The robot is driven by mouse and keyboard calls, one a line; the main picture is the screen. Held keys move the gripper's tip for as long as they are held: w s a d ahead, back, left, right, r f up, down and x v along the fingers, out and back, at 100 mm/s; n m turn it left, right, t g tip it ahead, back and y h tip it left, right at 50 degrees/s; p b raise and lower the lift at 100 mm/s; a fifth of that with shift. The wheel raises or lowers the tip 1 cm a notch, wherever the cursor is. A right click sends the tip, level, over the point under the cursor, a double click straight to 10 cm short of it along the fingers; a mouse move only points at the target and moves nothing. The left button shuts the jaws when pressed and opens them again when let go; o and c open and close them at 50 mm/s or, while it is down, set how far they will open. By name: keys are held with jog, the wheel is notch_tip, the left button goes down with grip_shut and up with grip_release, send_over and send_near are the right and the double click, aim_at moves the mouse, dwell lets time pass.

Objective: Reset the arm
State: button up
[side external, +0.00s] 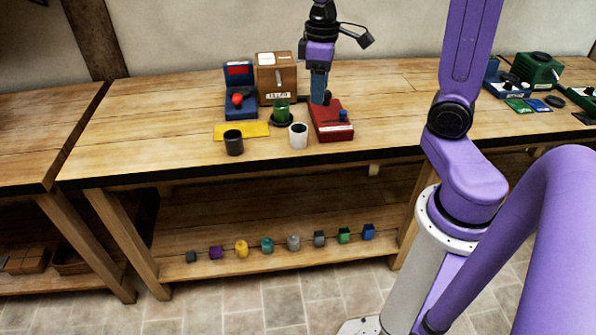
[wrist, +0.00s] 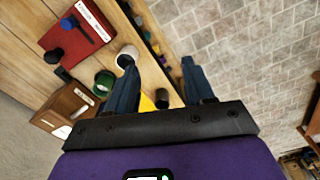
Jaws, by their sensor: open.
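My gripper (side external: 319,92) hangs over the back of the wooden workbench (side external: 170,105), fingers pointing down, in front of or above the red box (side external: 332,132) in the side view. In the wrist view my gripper (wrist: 159,63) has its two blue fingers wide apart with nothing held between them. The gap shows the bench edge and stone floor beyond. The red box (wrist: 60,38) lies to the left of the fingers there. The exact height over the bench is hard to tell.
Near my gripper stand a white cup (side external: 298,136), green cup (side external: 281,112), black cup (side external: 233,144), yellow mat (side external: 258,129), wooden box (side external: 285,82) and blue device (side external: 238,105). Several small pieces line the lower shelf (side external: 210,275). The bench's left end is clear. A green machine (side external: 540,68) stands right.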

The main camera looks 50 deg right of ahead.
jog(key=s+a+f+n, duration=0.1)
jog(key=s+a+n, duration=0.2)
jog(key=s, duration=0.7)
jog(key=s+a+f+n, duration=0.2)
jog(key=s+a+n, duration=0.2)
jog(key=s+a, duration=0.3)
jog(key=s, duration=0.3)
jog(key=shift+a+f, duration=0.15)
jog(key=shift+a, duration=0.25)
jog(key=shift+w, duration=0.1)
dwell(1.8)
